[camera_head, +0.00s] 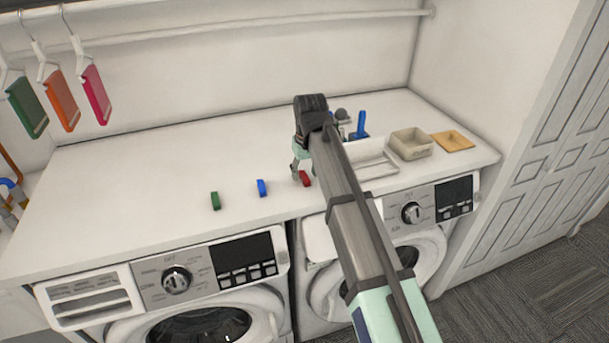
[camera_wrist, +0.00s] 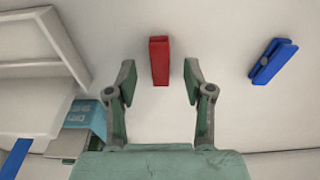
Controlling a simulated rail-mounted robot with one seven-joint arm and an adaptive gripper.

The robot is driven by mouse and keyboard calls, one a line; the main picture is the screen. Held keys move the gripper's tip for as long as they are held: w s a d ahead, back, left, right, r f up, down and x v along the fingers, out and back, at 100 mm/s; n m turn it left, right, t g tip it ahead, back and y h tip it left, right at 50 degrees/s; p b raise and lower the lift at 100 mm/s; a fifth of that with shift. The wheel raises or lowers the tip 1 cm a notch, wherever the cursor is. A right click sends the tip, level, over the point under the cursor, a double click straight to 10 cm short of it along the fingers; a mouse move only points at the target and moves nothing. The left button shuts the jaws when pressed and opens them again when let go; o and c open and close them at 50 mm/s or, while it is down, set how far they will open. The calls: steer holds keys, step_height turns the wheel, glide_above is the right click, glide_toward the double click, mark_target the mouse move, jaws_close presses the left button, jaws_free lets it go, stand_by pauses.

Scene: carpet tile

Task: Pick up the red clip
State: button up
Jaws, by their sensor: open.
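The red clip (camera_head: 305,178) lies on the white counter above the washing machines, right of the blue clip (camera_head: 262,188) and the green clip (camera_head: 215,201). In the wrist view the red clip (camera_wrist: 159,61) lies between the lines of my two fingers, slightly beyond their tips, apart from both. My gripper (camera_wrist: 159,75) is open and empty, with its pads on either side of the clip. In the head view my gripper (camera_head: 299,172) is just left of the red clip and partly hidden by my arm. The blue clip (camera_wrist: 272,61) also shows at the right of the wrist view.
A white tray (camera_head: 375,170), a beige box (camera_head: 411,143) and a yellow sponge-like block (camera_head: 453,141) stand on the right of the counter. A blue upright item (camera_head: 360,127) stands behind the tray. The counter's left part is clear. Coloured hangers (camera_head: 93,92) hang at upper left.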

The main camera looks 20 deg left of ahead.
steer(key=shift+f, duration=0.6)
steer(key=c, duration=0.9)
steer(key=shift+w+a+r, duration=0.1)
steer(key=shift+r, duration=0.1)
